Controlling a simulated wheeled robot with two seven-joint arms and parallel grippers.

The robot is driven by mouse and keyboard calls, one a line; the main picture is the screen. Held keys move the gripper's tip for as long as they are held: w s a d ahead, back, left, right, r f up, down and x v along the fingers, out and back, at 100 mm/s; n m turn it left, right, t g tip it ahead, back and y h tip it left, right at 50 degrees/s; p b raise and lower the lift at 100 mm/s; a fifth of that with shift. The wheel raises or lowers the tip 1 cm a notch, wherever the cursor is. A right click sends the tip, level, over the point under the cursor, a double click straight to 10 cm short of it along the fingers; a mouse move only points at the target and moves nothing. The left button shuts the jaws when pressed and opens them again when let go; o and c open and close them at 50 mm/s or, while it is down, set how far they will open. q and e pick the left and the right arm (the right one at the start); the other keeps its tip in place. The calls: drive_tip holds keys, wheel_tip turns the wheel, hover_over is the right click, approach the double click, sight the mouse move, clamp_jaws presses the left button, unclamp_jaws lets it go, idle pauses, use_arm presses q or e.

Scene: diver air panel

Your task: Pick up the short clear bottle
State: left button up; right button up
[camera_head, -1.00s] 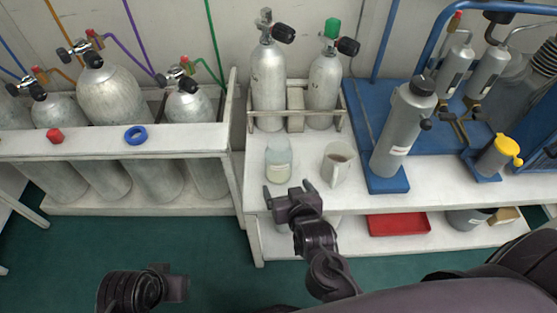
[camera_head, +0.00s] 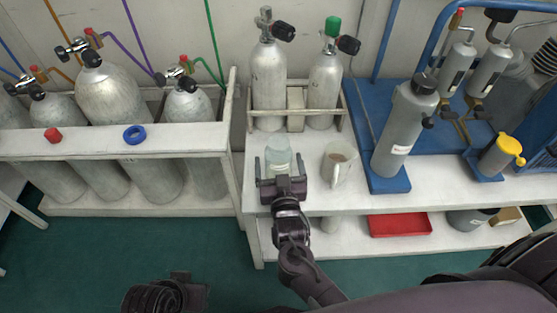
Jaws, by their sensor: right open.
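The short clear bottle (camera_head: 279,153) stands upright near the front of the white bench, left of a clear jug. It looks like clear glass; its lower part is hidden by my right gripper. My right gripper (camera_head: 281,172) is open, with one finger on the left side of the bottle and the other on the right. I cannot tell whether the fingers touch it. My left gripper (camera_head: 188,290) is low at the bottom of the view, far from the bench, and its fingers are not clear.
The clear jug (camera_head: 337,164) with brownish contents stands close to the right of the bottle. Two silver cylinders (camera_head: 268,85) stand in a rack behind. A grey bottle (camera_head: 407,130) stands on a blue base further right. A red tray (camera_head: 400,224) lies on the lower shelf.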

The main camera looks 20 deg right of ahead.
drive_tip(key=shift+w+d+f, duration=0.1)
drive_tip(key=shift+w, duration=0.45)
drive_tip(key=c, duration=1.1)
drive_tip(key=shift+r, duration=0.25)
